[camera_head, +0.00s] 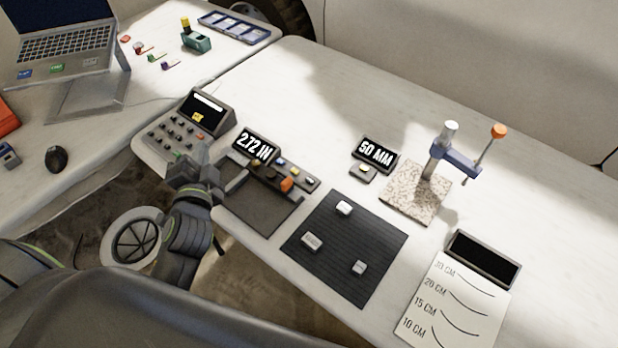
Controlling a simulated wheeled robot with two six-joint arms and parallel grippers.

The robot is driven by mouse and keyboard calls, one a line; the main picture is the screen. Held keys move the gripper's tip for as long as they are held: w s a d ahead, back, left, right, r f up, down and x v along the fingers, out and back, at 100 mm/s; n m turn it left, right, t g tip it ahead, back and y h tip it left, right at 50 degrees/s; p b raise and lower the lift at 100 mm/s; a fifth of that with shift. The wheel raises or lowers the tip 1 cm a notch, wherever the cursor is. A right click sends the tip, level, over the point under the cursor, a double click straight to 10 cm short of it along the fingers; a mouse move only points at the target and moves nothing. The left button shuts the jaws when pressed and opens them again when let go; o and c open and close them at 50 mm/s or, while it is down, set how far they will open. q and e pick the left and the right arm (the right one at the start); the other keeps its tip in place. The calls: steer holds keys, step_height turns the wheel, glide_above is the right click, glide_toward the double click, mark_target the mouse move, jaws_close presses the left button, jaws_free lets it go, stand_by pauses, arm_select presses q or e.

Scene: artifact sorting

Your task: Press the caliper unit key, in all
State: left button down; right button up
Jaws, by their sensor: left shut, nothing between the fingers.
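The caliper unit has a tilted black display (256,146) reading inches, either 2.12 or 2.72 IN. Beside it is a dark bar (305,180) with small coloured keys, among them a blue one (281,161) and an orange-yellow one (295,168). An orange block (287,184) sits on the bar's near side. My left gripper (238,180) is shut and empty, just left of and below the display, over the dark mat's upper left corner. I cannot tell whether its tips touch the caliper. The wrist hides part of the caliper's left end. My right gripper is not in view.
A keypad console (170,135) stands left of the caliper. A dark ribbed mat (370,275) holds 3 pale blocks. A 50 MM display (376,152) and a gauge stand on a speckled plate (425,205) are to the right.

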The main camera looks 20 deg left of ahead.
arm_select(q)
steer(key=w+d+r+m+t+h, duration=0.2)
steer(key=d+r+m+t+h, duration=0.2)
steer(key=d+r+m+h, duration=0.45)
steer(key=w+d+r+m+t+h, duration=0.3)
steer(key=d+r+m+h, duration=0.15)
steer(key=m, duration=0.65)
steer(key=w+d+f+m+g+h, duration=0.15)
steer(key=d+m+g+h, duration=0.35)
steer(key=m, duration=0.6)
steer(key=d+f+m+g+h, duration=0.25)
steer(key=d+m+g, duration=0.4)
steer(key=m, duration=0.35)
steer(key=w+a+f+m+g+y, duration=0.2)
steer(key=a+f+m+g+y, duration=0.2)
steer(key=f+y, duration=0.3)
steer(key=shift+a+f+m+g, duration=0.4)
steer(key=shift+f+m, duration=0.25)
steer(key=shift+m, duration=0.1)
steer(key=shift+f, duration=0.1)
